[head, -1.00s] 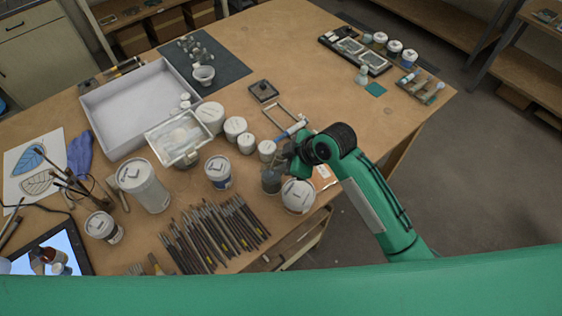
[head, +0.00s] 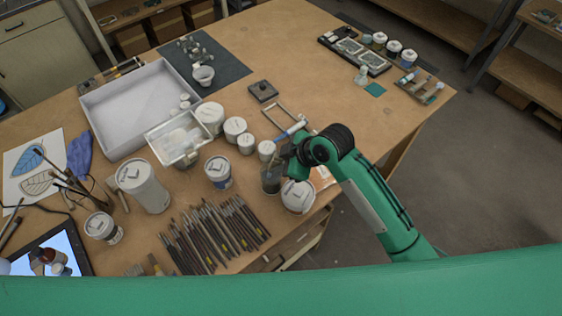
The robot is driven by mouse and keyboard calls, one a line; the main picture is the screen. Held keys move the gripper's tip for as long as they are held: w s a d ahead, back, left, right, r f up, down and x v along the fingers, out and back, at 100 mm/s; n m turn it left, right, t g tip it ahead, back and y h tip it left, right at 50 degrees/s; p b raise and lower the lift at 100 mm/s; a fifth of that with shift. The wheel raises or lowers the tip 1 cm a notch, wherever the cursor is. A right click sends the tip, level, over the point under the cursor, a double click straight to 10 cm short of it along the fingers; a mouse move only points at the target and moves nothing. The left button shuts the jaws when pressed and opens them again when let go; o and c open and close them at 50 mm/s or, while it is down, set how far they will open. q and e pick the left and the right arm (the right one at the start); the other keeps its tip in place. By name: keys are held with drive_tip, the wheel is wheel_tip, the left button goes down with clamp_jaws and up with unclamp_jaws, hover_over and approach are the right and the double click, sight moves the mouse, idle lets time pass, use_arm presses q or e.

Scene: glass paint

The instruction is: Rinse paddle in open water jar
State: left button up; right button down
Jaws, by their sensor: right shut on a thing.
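The open water jar (head: 271,183) is a small clear jar with dark, murky contents, standing near the table's right front edge. My right gripper (head: 283,165) is right above the jar's mouth, pointing down. It is shut on the paddle, which is mostly hidden by the gripper. I cannot tell how deep the paddle reaches into the jar. My left gripper is not in view.
A white lidded tub (head: 298,196) stands close to the jar's right. White tubs (head: 267,150) stand just behind it and a blue-labelled tub (head: 218,172) to its left. Several brushes (head: 215,235) lie in front.

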drive_tip(key=shift+s+d+r, duration=0.15)
drive_tip(key=shift+s+r, duration=0.05)
drive_tip(key=shift+r, duration=0.65)
drive_tip(key=shift+s+d+r, duration=0.2)
drive_tip(key=shift+r, duration=0.65)
drive_tip(key=shift+s+d+r, duration=0.15)
drive_tip(key=shift+s+r, duration=0.05)
drive_tip(key=shift+r, duration=0.65)
drive_tip(key=shift+r, duration=2.2)
drive_tip(key=shift+r, duration=0.1)
